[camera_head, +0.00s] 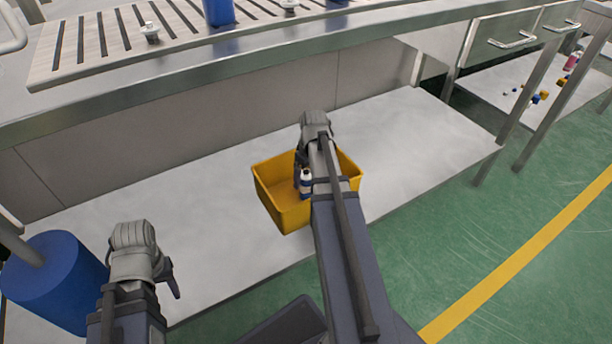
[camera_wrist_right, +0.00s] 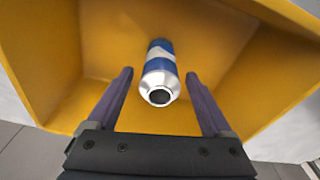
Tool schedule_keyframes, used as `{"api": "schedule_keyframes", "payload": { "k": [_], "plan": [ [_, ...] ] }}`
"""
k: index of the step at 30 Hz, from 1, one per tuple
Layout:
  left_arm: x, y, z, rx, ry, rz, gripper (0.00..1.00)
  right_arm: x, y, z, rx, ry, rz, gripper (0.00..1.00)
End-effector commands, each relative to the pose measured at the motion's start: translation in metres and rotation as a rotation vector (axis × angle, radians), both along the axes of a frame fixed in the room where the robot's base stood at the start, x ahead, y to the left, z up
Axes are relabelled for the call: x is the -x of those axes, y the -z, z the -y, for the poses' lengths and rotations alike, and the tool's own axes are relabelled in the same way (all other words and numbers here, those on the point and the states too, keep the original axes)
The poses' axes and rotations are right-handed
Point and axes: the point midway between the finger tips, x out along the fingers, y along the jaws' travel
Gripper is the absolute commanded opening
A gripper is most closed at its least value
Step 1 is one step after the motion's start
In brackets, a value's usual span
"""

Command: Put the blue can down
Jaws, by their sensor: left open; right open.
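The blue can (camera_wrist_right: 160,67) has a blue and white body and a silver neck with a dark round opening. It is inside the yellow bin (camera_wrist_right: 55,45), with its open top facing the right wrist camera. In the head view the can (camera_head: 306,184) looks upright in the bin (camera_head: 283,213), beside my right arm. My right gripper (camera_wrist_right: 159,77) is open, its two fingers on either side of the can with gaps visible. My left gripper (camera_head: 172,281) is low at the left, mostly hidden, away from the bin.
The bin stands on a pale lower shelf (camera_head: 410,150) with free room around it. A slatted worktop (camera_head: 110,45) with a blue object (camera_head: 218,12) overhangs behind. A large blue cylinder (camera_head: 50,285) is at the lower left. Small coloured parts lie on a shelf (camera_head: 510,75) at right.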

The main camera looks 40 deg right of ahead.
Motion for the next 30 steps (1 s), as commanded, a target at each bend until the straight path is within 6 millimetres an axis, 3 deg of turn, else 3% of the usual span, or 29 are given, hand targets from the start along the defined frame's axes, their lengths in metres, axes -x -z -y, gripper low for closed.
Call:
{"api": "schedule_keyframes", "payload": {
  "k": [1, 13, 27, 30],
  "plan": [
    [0.0, -0.017, 0.0, 0.0, 0.0, -0.001, 0.5, 0.001, -0.017, 0.0, 0.0, 0.0, 0.0, 0.84],
    [0.001, -0.075, 0.0, -0.001, 0.005, -0.004, 0.5, 0.009, -0.074, 0.001, 0.0, 0.001, 0.0, 0.84],
    [0.001, -0.081, 0.0, -0.001, 0.009, -0.004, 0.5, 0.01, -0.081, 0.001, 0.0, 0.0, 0.0, 0.84],
    [0.001, -0.081, 0.0, -0.001, 0.009, -0.004, 0.5, 0.009, -0.081, -0.008, 0.0, -0.008, -0.004, 0.84]
  ]
}}
